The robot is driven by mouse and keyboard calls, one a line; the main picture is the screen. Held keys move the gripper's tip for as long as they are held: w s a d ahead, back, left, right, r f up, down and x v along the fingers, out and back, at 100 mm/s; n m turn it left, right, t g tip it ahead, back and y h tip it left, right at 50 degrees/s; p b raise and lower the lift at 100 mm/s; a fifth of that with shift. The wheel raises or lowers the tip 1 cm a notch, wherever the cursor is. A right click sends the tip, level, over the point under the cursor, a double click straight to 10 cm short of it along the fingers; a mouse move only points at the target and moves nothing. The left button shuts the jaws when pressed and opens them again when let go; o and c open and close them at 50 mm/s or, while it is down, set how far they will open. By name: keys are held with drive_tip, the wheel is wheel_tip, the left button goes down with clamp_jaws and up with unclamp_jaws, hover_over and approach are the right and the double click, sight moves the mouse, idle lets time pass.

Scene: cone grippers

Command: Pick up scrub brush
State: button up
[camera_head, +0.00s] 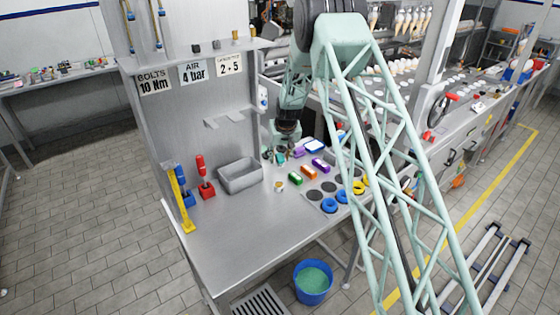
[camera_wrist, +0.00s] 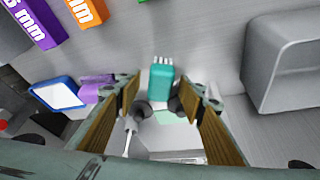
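The likely scrub brush, a teal block with short white bristles along one end (camera_wrist: 161,84), lies on the table just beyond and between my fingertips in the wrist view. My gripper (camera_wrist: 166,100) is open, with one wood-coloured finger on each side. It does not visibly touch the teal block. In the head view my gripper (camera_head: 281,150) hangs low over the back of the metal workbench, where a small teal patch shows beside it. A dark rounded part with a pale shaft (camera_wrist: 134,124) shows between the fingers, and what it is I cannot tell.
A grey metal bin (camera_head: 240,176) stands close by; it also shows in the wrist view (camera_wrist: 290,60). A blue-rimmed white tray (camera_wrist: 58,93) and a purple item (camera_wrist: 95,90) lie nearby. Coloured boxes (camera_head: 308,172) sit to the right. The bench front (camera_head: 240,240) is clear.

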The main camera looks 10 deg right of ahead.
sight(279, 154)
drive_tip(key=c, duration=1)
drive_tip(key=shift+r, duration=1.8)
drive_tip(key=s+a, duration=0.1)
drive_tip(key=s, duration=0.4)
drive_tip(key=s+a+r, duration=0.1)
drive_tip(key=s, duration=0.4)
drive_tip(key=s+a+b, duration=0.1)
drive_tip(key=s+a, duration=0.1)
drive_tip(key=s, duration=0.3)
drive_tip(key=shift+s+a+r, duration=0.1)
drive_tip(key=shift+s+r, duration=0.1)
drive_tip(key=shift+s, duration=0.05)
drive_tip(key=shift+o, duration=1)
drive_tip(key=shift+c, duration=0.2)
